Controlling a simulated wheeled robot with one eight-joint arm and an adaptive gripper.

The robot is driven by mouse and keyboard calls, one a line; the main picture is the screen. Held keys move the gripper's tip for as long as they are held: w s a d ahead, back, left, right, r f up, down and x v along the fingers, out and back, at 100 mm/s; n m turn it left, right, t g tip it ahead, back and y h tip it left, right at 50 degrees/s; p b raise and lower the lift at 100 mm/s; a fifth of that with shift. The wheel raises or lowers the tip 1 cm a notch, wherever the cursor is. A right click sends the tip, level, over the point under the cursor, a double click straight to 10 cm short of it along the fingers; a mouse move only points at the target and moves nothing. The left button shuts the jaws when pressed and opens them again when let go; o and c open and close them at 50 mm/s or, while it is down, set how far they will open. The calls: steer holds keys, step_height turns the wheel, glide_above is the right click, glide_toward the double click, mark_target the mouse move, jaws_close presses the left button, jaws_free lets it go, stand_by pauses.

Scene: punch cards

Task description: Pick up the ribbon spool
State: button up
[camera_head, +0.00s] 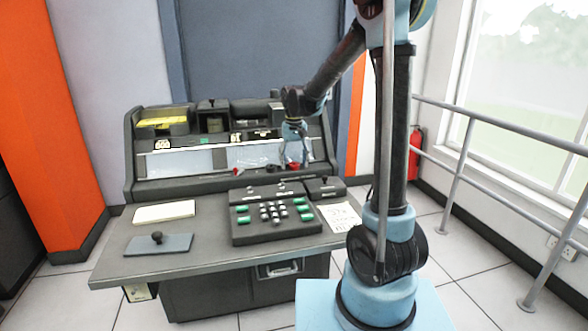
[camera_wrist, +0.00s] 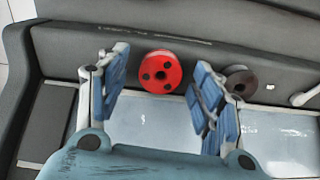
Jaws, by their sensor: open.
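The ribbon spool is most likely the red disc (camera_wrist: 160,72) with dark holes, in the upper middle of the wrist view. It sits on the dark ledge of the console, beside the pale panel. My gripper (camera_wrist: 158,90) is open, its two blue fingers to the left and right of the red spool. I cannot tell how far the fingertips are above it. A dark brown spool (camera_wrist: 241,81) sits just right of the right finger, partly hidden by it. In the head view a small red spot (camera_head: 293,166) shows under my gripper (camera_head: 296,160).
The console (camera_head: 130,160) has raised sides and a back wall with a yellow item (camera_head: 160,121). In front are a keypad (camera_head: 270,213), a card stack (camera_head: 164,212), a knobbed plate (camera_head: 158,245) and a written paper (camera_head: 340,217). A grey railing (camera_head: 470,118) runs at the right.

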steer(key=shift+f, duration=0.1)
steer(key=c, duration=1)
step_height(320, 180, up, 13)
stand_by(0.7)
